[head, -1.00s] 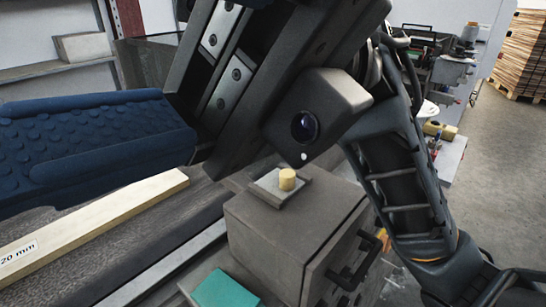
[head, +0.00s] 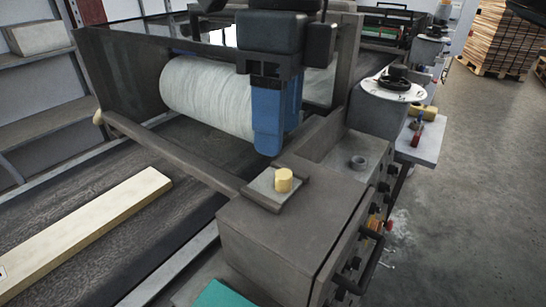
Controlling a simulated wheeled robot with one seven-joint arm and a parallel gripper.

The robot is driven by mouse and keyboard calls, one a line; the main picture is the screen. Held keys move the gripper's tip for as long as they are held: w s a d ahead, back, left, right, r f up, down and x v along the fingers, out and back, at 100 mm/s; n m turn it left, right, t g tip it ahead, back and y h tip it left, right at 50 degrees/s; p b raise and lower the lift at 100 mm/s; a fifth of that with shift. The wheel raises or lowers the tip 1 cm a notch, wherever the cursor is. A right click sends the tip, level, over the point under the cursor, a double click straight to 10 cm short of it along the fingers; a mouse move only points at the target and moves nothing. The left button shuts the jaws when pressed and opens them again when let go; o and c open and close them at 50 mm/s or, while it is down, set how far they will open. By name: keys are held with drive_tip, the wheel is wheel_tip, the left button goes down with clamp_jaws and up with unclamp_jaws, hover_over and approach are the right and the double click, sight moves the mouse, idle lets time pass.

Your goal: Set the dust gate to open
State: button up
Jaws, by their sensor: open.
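A yellow knob (head: 283,180) stands upright on a small grey plate (head: 262,187) on top of the grey machine box (head: 285,230). It looks like the dust gate's handle; no label shows to confirm this. My gripper (head: 272,145) points down with blue fingers, in the picture just above and behind the knob. It is apart from the knob and holds nothing that I can see. One finger largely covers the other, so the gap between them hardly shows.
A pale roller (head: 208,95) lies behind my gripper. A grey bar (head: 170,152) runs from the plate across the dark belt (head: 110,195). A wooden board (head: 85,222) lies on the belt. A black handle (head: 372,262) juts from the box's right side.

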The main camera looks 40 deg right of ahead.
sight(283, 173)
drive_tip(key=shift+w+d+h, duration=0.25)
drive_tip(key=shift+d+h, duration=0.05)
drive_tip(key=shift+d, duration=0.25)
drive_tip(key=shift+d+f, duration=0.1)
drive_tip(key=shift+d, duration=0.05)
wheel_tip(283, 173, down, 7)
drive_tip(key=shift+f, duration=0.2)
clamp_jaws()
idle(0.4)
